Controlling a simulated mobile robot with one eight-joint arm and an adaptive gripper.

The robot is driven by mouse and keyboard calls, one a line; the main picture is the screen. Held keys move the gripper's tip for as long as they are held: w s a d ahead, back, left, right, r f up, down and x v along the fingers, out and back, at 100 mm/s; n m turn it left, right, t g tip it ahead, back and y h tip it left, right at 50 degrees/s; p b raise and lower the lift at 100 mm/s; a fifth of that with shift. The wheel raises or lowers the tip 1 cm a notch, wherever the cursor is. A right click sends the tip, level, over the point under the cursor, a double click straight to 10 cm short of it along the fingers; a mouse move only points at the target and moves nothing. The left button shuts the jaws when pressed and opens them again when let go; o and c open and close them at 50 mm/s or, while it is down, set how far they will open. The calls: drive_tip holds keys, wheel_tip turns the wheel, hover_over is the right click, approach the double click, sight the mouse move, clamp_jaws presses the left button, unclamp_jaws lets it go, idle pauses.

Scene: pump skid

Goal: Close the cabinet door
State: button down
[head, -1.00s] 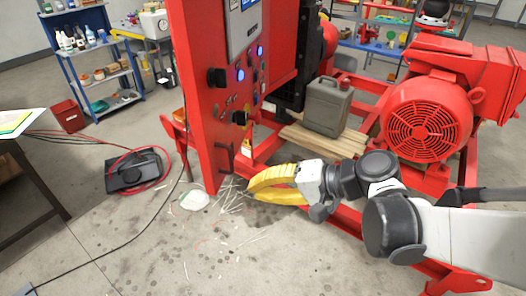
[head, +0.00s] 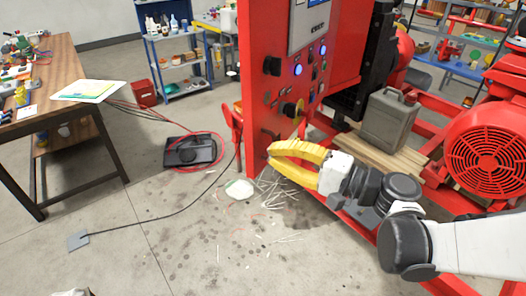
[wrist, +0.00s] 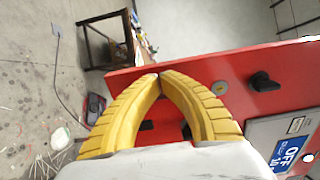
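The cabinet door (head: 258,95) is a tall red panel with a display, lit buttons and black knobs on its face. It stands open, its free edge toward the left in the head view. Nothing is visibly held. I cannot tell whether the fingers touch the door.
A grey jerrycan (head: 388,120) stands on wooden planks beside a red motor (head: 490,150) at the right. A black case with a red hose (head: 190,150) and scattered white strips (head: 275,190) lie on the floor. A workbench (head: 75,85) is at the left.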

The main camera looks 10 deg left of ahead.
sight(256, 147)
drive_tip(key=shift+x, duration=1.7)
drive_tip(key=shift+a, duration=0.1)
